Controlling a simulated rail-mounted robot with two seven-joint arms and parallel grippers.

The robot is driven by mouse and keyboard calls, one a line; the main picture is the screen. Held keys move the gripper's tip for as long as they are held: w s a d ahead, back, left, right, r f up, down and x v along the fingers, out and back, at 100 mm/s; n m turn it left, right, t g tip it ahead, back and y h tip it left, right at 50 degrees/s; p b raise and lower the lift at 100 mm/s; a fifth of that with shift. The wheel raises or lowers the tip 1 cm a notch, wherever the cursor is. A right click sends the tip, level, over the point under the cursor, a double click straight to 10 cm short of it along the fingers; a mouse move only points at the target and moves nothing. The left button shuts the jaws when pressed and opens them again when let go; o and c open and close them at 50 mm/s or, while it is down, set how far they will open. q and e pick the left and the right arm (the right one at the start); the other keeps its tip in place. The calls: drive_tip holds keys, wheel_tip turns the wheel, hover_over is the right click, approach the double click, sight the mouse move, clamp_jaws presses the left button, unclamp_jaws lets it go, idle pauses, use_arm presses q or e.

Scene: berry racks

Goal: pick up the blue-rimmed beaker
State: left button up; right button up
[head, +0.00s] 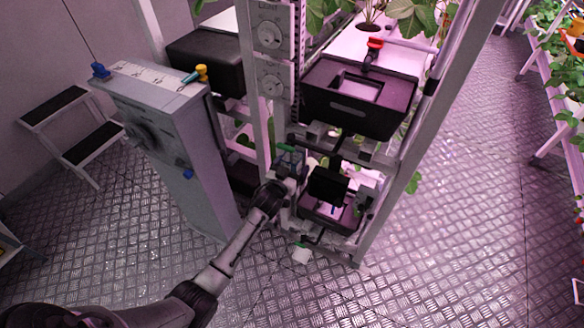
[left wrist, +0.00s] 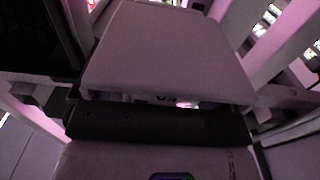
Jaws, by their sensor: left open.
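I cannot make out the blue-rimmed beaker for sure in either view. My left arm reaches from the lower left in the head view, and its gripper (head: 290,166) is at the front of the rack's lower level. The gripper is open. Its fingertips are small and partly lost among the rack parts, and I see nothing held. In the left wrist view, a pale flat panel (left wrist: 165,50) fills the middle above a dark bar (left wrist: 160,123). A small blue-purple outline shows at the bottom edge; I cannot tell what it belongs to. My right gripper is not in view.
A black bin (head: 358,112) sits on the rack above the gripper, with a smaller dark bin (head: 325,214) at lower right. A tall grey cabinet (head: 165,140) stands close on the left. A step stool (head: 85,140) is farther left. The metal floor at right is clear.

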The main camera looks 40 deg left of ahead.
use_arm(q)
drive_tip(key=shift+c, duration=0.2)
drive_tip(key=c, duration=1)
drive_tip(key=shift+r, duration=0.15)
